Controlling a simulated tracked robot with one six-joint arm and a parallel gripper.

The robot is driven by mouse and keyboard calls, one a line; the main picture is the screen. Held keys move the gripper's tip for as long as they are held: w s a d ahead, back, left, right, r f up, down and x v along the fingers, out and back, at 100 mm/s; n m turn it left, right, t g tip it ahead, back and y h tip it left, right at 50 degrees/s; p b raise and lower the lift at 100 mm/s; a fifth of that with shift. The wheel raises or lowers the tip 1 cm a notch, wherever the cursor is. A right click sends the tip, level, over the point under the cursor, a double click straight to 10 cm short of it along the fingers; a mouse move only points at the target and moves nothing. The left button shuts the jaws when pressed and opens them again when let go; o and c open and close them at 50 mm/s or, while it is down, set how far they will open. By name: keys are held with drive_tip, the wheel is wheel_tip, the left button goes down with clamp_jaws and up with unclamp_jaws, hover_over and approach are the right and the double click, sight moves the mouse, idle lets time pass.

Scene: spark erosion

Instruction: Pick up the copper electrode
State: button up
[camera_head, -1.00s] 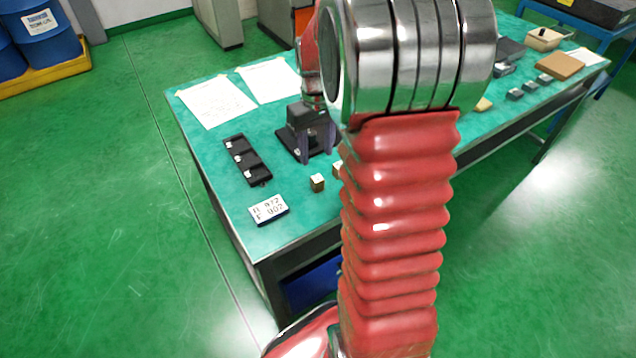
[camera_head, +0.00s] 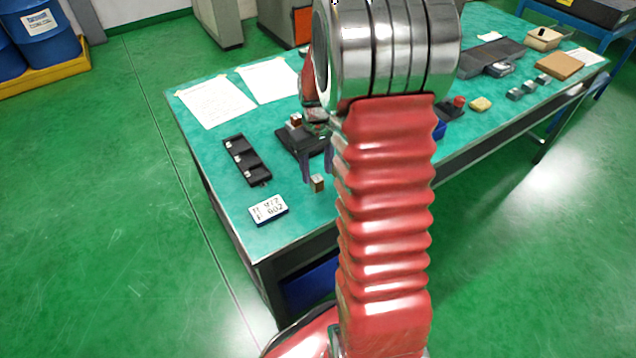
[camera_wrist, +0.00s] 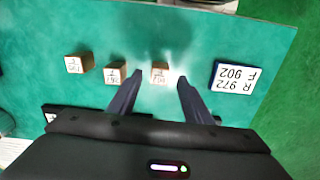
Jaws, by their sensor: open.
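Three small tan blocks with white labelled faces stand in a row in the wrist view: a left block (camera_wrist: 78,62), a middle block (camera_wrist: 115,73) and a right block (camera_wrist: 159,72). I cannot tell by colour or label which is the copper electrode. My gripper (camera_wrist: 158,86) is open and empty, its dark fingers reaching down either side of the right block in the picture; I see no contact. In the head view one block (camera_head: 317,184) shows beside my gripper's fingers (camera_head: 317,166); my arm hides the other blocks there.
A label card (camera_wrist: 235,77) reading R 972, F 902 lies near the blocks. A black compartment tray (camera_head: 247,160) lies left. Papers (camera_head: 216,102) lie farther back. Bare table surrounds the card.

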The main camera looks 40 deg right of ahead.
sight(317, 178)
drive_tip(key=shift+f, duration=1.6)
drive_tip(key=shift+c, duration=0.2)
clamp_jaws()
